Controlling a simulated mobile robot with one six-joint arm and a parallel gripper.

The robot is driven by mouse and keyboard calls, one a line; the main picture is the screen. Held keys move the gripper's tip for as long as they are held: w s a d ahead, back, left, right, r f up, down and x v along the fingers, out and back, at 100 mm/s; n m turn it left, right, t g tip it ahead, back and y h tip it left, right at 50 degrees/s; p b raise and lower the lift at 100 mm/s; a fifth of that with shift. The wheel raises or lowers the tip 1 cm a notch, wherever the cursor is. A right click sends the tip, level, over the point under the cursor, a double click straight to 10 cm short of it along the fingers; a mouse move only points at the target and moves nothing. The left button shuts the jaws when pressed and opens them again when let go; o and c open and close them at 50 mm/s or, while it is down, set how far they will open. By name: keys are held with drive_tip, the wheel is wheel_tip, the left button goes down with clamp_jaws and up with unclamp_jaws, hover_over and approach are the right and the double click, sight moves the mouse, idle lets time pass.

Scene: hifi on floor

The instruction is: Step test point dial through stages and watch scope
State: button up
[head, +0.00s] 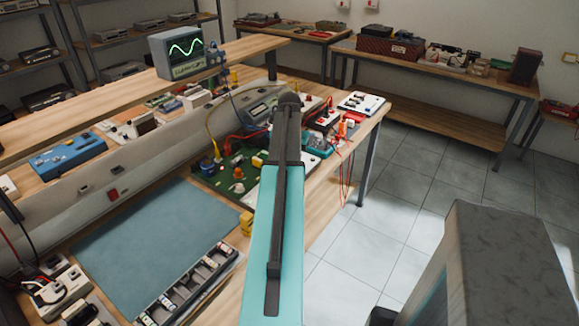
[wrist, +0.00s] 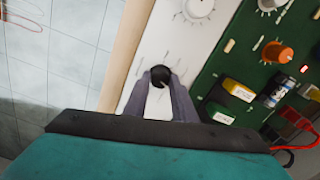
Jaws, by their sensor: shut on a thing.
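In the wrist view, my gripper (wrist: 160,86) is shut on a small black dial (wrist: 160,75) with a pale pointer mark. The dial sits on a white panel (wrist: 178,45) with printed marks around it. In the head view, my arm hides the dial and the fingertips. The scope (head: 178,56) stands on the raised shelf and shows a green wave trace on its screen.
A green circuit board (wrist: 238,76) with an orange knob (wrist: 277,52) and several parts lies beside the panel; it also shows in the head view (head: 209,178). A white knob (wrist: 199,7) is farther up the panel. A blue mat (head: 150,245) and parts tray (head: 190,288) lie on the bench.

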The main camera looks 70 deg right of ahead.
drive_tip(key=shift+n+p, duration=0.4)
drive_tip(key=shift+n, duration=0.7)
drive_tip(key=o, duration=1)
drive_tip(key=shift+o, duration=0.2)
drive_tip(key=shift+r, duration=0.1)
wheel_tip(320, 180, up, 14)
drive_tip(key=p, duration=0.9)
